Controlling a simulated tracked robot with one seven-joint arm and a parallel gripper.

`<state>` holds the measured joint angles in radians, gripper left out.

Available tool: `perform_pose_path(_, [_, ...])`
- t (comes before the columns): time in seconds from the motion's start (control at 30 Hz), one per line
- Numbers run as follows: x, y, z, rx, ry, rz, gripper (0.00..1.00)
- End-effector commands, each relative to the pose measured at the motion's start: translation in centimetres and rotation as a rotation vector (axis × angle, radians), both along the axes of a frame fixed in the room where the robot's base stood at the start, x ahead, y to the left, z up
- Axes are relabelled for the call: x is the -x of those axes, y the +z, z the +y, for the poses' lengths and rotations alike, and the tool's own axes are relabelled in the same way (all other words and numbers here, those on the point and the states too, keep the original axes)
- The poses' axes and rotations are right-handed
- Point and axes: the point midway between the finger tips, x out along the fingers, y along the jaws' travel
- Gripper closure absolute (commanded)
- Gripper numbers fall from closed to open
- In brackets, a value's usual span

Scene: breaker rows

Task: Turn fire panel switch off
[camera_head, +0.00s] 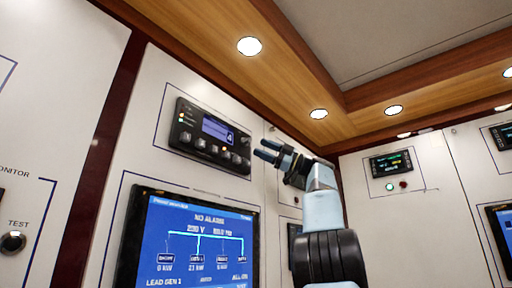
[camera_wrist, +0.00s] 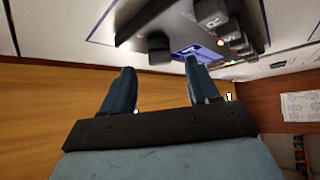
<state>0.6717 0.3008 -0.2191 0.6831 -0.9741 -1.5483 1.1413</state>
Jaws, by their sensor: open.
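A black panel (camera_head: 212,136) with a small blue screen and a row of knobs is mounted on the white wall in the head view. I cannot read a fire label on it. My gripper (camera_head: 262,149) is just right of this panel, its two blue fingers pointing left towards it. In the wrist view the fingers of my gripper (camera_wrist: 158,72) are apart with nothing between them. Beyond them is the dark panel (camera_wrist: 185,22), with one knob (camera_wrist: 160,50) showing near the gap between the fingertips. Whether any finger touches the panel is unclear.
A large blue display (camera_head: 195,240) sits below the panel. A smaller screen unit (camera_head: 391,163) with a green light is on the right wall. A TEST button (camera_head: 13,242) is at far left. The wooden ceiling trim (camera_head: 240,60) runs above.

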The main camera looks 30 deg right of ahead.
Motion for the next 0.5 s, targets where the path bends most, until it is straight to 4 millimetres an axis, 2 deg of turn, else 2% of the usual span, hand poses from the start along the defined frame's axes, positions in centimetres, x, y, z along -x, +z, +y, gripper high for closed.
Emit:
perform_pose_path(0.2, [1.9,-2.0,-3.6,-0.002,-0.004,0.001,0.40])
perform_pose_path(0.5, [3.7,-3.8,-6.7,0.000,0.000,0.001,0.40])
